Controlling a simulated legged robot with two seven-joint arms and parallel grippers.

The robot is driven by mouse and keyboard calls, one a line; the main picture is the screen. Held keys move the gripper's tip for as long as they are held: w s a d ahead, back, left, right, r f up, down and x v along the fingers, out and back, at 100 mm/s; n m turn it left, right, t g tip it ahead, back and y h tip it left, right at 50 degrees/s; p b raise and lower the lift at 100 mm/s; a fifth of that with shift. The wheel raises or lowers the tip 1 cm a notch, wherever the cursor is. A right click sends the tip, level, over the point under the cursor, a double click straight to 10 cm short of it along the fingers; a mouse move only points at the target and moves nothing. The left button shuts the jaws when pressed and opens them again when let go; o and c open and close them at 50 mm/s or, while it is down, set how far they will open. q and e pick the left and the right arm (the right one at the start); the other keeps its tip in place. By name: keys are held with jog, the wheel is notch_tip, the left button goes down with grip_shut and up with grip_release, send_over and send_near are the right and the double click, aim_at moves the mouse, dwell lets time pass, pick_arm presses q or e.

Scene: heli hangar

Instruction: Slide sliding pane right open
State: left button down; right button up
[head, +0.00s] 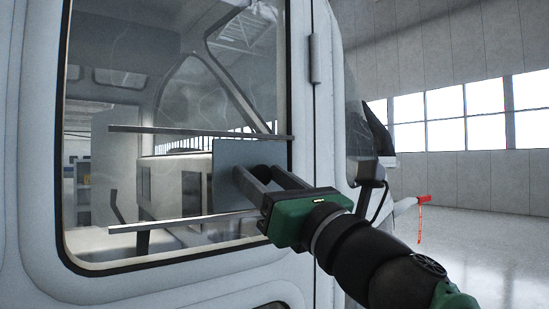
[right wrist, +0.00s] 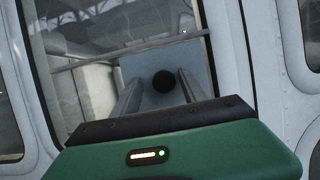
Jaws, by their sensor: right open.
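The sliding pane (head: 228,158) is a blue-grey square panel between an upper rail (head: 190,131) and a lower rail (head: 170,222) on the aircraft's window. It sits at the right end of the rails, near the window frame. It also shows in the right wrist view (right wrist: 185,58), with a round black knob (right wrist: 163,82) on it. My right gripper (head: 256,173) is open in front of the pane. In the right wrist view its fingers lie on either side of the knob; whether they touch it I cannot tell. My left gripper is not in view.
The white fuselage (head: 38,150) surrounds the window, with a hinge (head: 315,58) on the right. A red tag (head: 423,199) hangs beyond my right arm. The hangar floor (head: 480,240) at right is clear.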

jog(key=shift+w+a+r, duration=0.1)
jog(key=shift+a, duration=0.3)
jog(key=shift+s+d, duration=0.15)
jog(key=shift+s, duration=0.05)
jog(key=shift+w+d, duration=0.2)
jog(key=shift+d, duration=0.7)
jog(key=c, duration=0.7)
jog(key=shift+c, duration=1)
jog(key=shift+s+a, duration=0.2)
jog(key=shift+a, duration=0.1)
grip_shut()
jog(key=shift+d+r, duration=0.1)
